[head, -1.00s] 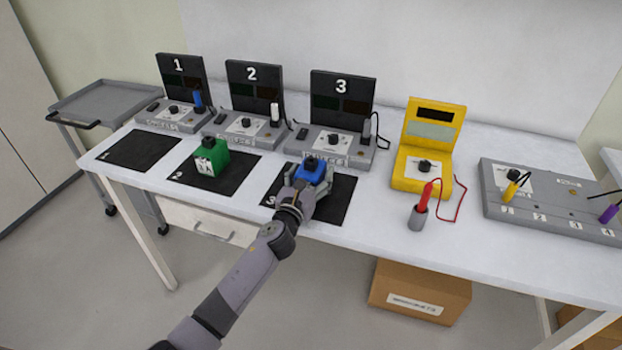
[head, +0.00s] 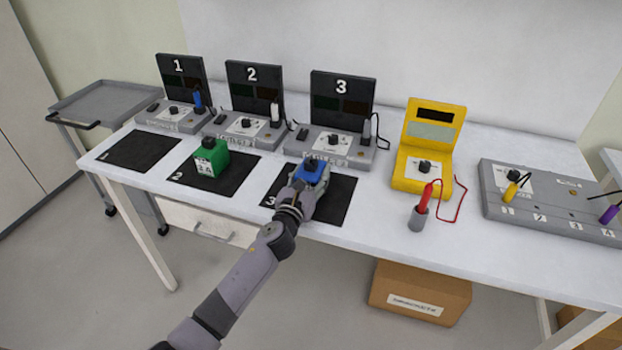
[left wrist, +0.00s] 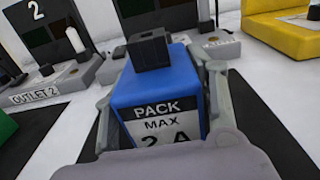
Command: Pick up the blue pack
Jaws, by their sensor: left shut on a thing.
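The blue pack (head: 313,169) is at the black mat marked 3 (head: 337,200) in the head view. It has a dark knob on top and a label reading "PACK MAX 2 A" in the left wrist view (left wrist: 158,88). My left gripper (head: 308,182) is shut on the pack, with a finger on each side of it. The arm hides part of the pack in the head view. I cannot tell whether the pack's base touches the mat. My right gripper is not in view.
A green pack (head: 211,160) stands on mat 2 (head: 238,178); mat 1 (head: 140,151) is bare. Outlet units with numbered panels line the back. A yellow meter (head: 425,170) and a red probe in a grey holder (head: 418,219) stand to the right.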

